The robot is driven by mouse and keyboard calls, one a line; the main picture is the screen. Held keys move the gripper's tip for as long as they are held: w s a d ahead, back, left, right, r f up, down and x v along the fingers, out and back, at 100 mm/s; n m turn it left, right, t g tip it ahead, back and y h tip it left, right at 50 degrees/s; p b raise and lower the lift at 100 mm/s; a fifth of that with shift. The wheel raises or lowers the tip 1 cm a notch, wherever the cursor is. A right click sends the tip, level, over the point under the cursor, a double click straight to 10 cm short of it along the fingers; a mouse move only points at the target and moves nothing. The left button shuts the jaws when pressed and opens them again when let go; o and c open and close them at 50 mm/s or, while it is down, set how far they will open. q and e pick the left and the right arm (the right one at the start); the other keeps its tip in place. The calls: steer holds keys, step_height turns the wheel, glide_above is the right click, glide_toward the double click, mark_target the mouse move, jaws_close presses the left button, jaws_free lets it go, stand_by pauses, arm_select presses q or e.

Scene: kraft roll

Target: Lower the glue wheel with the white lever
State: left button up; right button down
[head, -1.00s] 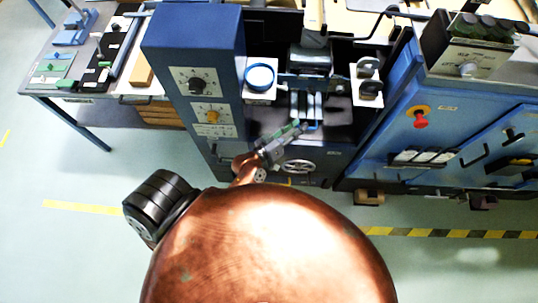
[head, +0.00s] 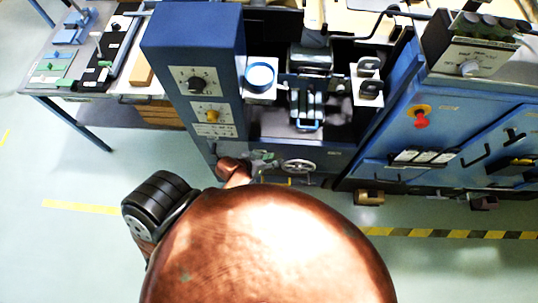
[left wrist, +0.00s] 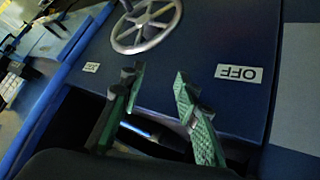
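My left gripper (head: 262,159) is at the front panel of the blue machine, just left of the silver handwheel. In the left wrist view its green-padded fingers (left wrist: 158,74) are apart, with nothing clamped between them. The handwheel (left wrist: 146,25) is above the fingers there. An OFF label (left wrist: 238,73) is on the panel to their right, and a smaller label (left wrist: 90,67) is to their left. A pale bluish bar (left wrist: 138,130) shows between the fingers, lower down; I cannot tell whether it is the white lever. I cannot make out the glue wheel. My right gripper is out of view.
A tall blue control column (head: 205,100) with knobs stands left of the machine opening. A blue-rimmed cup (head: 261,76) is beside it. A blue cabinet with a red knob (head: 421,120) is at right. A workbench (head: 75,85) is at left; the floor below is clear.

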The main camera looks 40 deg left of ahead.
arm_select(q)
steer(key=shift+g, duration=0.4)
steer(key=shift+s+a+f, duration=0.15)
steer(key=shift+s+f, duration=0.1)
steer(key=shift+f, duration=0.45)
steer(key=shift+s+a+f, duration=0.1)
steer(key=shift+s+f, duration=0.15)
steer(key=shift+f, duration=0.4)
steer(key=shift+s+a+f, duration=0.15)
steer(key=shift+s+f, duration=0.1)
steer(key=shift+f, duration=0.45)
steer(key=shift+c, duration=0.6)
